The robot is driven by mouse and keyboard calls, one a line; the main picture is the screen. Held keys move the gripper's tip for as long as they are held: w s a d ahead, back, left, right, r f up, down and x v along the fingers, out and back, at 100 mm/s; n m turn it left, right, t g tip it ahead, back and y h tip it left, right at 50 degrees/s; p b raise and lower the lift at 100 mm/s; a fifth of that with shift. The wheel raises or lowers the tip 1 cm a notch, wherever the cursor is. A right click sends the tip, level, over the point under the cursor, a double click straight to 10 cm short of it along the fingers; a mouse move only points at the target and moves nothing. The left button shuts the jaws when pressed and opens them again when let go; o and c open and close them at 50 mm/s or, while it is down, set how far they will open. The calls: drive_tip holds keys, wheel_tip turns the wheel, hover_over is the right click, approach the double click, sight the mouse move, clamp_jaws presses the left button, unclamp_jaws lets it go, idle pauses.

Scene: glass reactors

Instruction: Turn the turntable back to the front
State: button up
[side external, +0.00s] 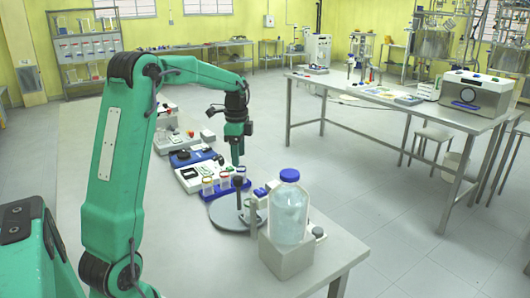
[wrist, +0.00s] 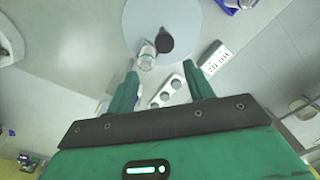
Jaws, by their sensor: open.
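The turntable (side external: 226,213) is a round grey disc on the bench in the side view, and it shows as a pale disc at the top of the wrist view (wrist: 143,18). A dark upright post (side external: 238,193) stands on it, seen from above in the wrist view (wrist: 165,42). A small clear vial (wrist: 147,57) is beside the post. My gripper (side external: 238,160) points down over the back edge of the turntable. Its two fingers are apart in the wrist view (wrist: 163,80), with nothing gripped between them.
A blue rack with capped vials (side external: 224,182) stands at the turntable's back edge. A large blue-capped bottle (side external: 288,212) stands on a pale block (side external: 287,258) at the right. Instruments (side external: 190,156) line the bench behind. The bench's front left (side external: 185,255) is clear.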

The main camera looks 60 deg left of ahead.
sight(238, 178)
drive_tip(key=shift+w+a+f, duration=0.1)
drive_tip(key=shift+a+f, duration=0.35)
drive_tip(key=shift+a, duration=0.3)
drive_tip(key=shift+f, duration=3.95)
clamp_jaws()
